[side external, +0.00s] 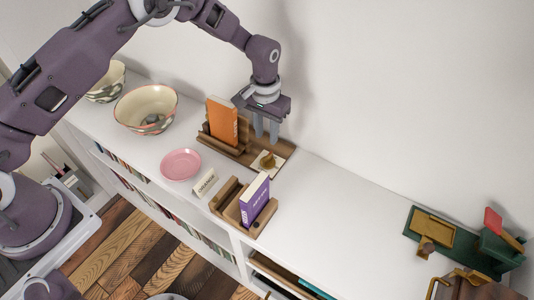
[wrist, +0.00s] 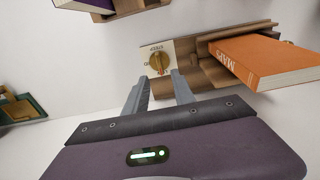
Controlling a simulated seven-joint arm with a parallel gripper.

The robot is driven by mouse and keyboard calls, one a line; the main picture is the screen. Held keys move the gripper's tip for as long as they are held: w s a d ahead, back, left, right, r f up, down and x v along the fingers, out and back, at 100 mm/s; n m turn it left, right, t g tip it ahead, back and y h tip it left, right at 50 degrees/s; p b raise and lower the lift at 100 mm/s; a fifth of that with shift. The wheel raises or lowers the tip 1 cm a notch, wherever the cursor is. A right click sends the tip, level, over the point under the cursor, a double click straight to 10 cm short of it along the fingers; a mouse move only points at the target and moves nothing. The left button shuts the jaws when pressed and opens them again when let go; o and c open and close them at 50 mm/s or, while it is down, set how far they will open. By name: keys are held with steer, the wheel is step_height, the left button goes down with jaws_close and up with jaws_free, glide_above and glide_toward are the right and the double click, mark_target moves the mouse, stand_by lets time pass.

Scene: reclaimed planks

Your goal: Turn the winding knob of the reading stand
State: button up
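The wooden reading stand (wrist: 199,70) holds an orange book (wrist: 268,61), which also shows in the side external view (side external: 222,122). Its brass-coloured winding knob (wrist: 159,62) sits on a pale lettered plate at one end of the stand. In the side external view the knob (side external: 267,160) is just below my fingertips. My gripper (wrist: 161,76) is open and empty, and its two fingers point toward the knob. In the side external view my gripper (side external: 266,138) hangs above the knob end, seemingly not touching it.
A second wooden stand (side external: 229,207) with a purple book (side external: 254,199) stands in front, beside a small label card (side external: 205,183). A pink plate (side external: 181,164) and patterned bowls (side external: 146,108) are to the left. A green device (side external: 445,237) is far right. The white shelf top between is clear.

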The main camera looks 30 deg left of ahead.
mark_target(267, 157)
step_height(267, 157, down, 9)
steer(key=shift+d+f, duration=0.1)
jaws_close()
